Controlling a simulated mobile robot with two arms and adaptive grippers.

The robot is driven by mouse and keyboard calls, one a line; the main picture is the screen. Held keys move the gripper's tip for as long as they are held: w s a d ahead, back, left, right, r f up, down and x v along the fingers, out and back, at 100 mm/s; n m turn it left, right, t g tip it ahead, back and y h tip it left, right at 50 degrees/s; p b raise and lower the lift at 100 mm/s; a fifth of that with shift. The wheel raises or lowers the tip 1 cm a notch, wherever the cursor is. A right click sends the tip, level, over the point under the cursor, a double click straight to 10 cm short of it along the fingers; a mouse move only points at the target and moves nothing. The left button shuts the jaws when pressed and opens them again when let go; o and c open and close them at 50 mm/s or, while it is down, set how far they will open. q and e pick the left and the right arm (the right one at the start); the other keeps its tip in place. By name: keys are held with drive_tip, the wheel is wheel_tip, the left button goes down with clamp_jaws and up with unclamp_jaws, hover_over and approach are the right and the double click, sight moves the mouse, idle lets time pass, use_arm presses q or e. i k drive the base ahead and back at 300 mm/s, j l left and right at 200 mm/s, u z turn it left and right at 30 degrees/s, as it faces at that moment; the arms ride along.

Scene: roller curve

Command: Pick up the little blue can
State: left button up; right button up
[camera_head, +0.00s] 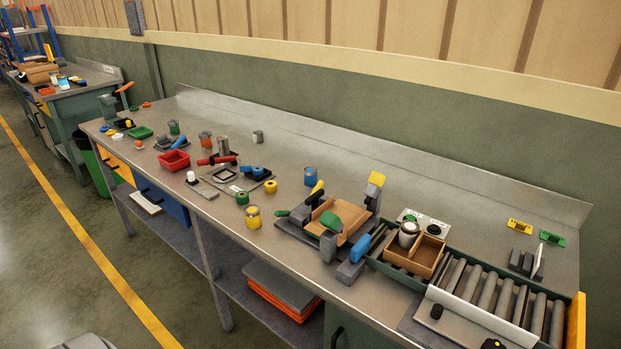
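The little blue can (310,177) stands upright on the long metal workbench (285,222), a little right of the middle of the picture. It has a blue body and a grey top. It is clear of the things around it, with the grey fixture to its lower right. Neither of my grippers shows in this view.
A yellow can (253,217) stands nearer the bench front. A grey fixture (298,216) with a wooden tray and green piece lies right of the blue can. Rollers (505,299) and a wooden box (425,257) fill the right end. Bare bench lies behind the blue can.

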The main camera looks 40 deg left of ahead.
sight(310, 173)
drive_tip(key=i+j, duration=0.1)
drive_tip(key=j, duration=1.95)
drive_tip(key=z, duration=0.05)
